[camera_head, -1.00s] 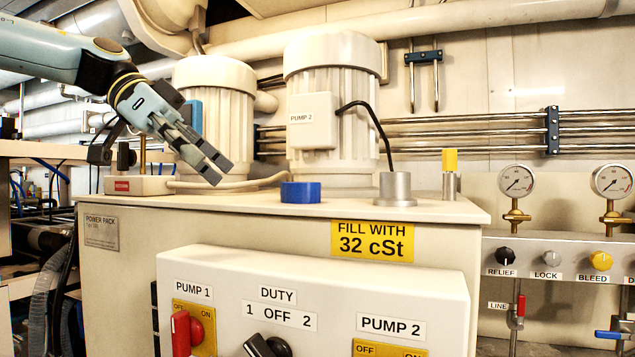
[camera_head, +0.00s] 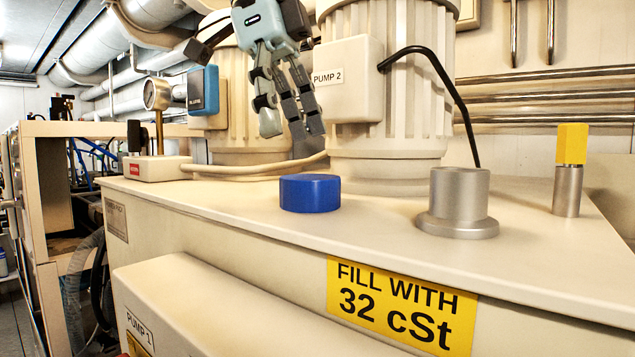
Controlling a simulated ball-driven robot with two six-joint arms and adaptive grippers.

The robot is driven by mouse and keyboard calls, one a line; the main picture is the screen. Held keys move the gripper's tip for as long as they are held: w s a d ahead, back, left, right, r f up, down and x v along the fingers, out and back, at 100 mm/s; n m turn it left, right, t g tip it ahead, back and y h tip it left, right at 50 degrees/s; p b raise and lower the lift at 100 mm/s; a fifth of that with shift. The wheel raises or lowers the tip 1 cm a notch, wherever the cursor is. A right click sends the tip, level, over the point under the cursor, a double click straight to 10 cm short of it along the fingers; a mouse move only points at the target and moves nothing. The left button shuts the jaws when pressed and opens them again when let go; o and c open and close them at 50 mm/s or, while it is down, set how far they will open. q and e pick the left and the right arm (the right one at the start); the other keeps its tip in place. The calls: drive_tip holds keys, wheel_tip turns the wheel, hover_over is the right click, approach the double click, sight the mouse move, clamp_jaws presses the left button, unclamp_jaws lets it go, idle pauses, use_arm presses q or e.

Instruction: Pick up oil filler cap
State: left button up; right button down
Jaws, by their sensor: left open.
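A round blue cap (camera_head: 310,193), which looks like the oil filler cap, sits on the top of the cream power pack tank (camera_head: 390,228), near its front edge. My left gripper (camera_head: 289,126) is above the cap and slightly left of it, pointing down, in front of the pump motors. Its fingers are apart with nothing between them, and they do not touch the cap. My right gripper does not show.
A flanged silver cylinder (camera_head: 458,203) and a yellow-topped metal post (camera_head: 570,170) stand right of the cap. The Pump 2 motor (camera_head: 388,120) rises behind it. A beige cable (camera_head: 255,168) runs behind the cap. The tank top around the cap is clear.

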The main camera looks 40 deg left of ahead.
sight(310, 177)
use_arm(q)
drive_tip(key=shift+d+f, duration=0.1)
drive_tip(key=shift+f, duration=0.4)
drive_tip(key=shift+w+d+f, duration=0.1)
drive_tip(key=shift+w+f, duration=0.05)
drive_tip(key=shift+f, duration=0.15)
drive_tip(key=x, duration=0.1)
drive_tip(key=p+x, duration=0.1)
drive_tip(key=x, duration=0.1)
drive_tip(key=p+x, duration=0.1)
drive_tip(key=shift+w+d+f, duration=0.1)
drive_tip(key=shift+w+f, duration=0.05)
drive_tip(key=shift+w, duration=0.15)
drive_tip(key=shift+w+f, duration=0.1)
drive_tip(key=shift+f, duration=0.15)
drive_tip(key=shift+c, duration=1.6)
drive_tip(key=c, duration=1)
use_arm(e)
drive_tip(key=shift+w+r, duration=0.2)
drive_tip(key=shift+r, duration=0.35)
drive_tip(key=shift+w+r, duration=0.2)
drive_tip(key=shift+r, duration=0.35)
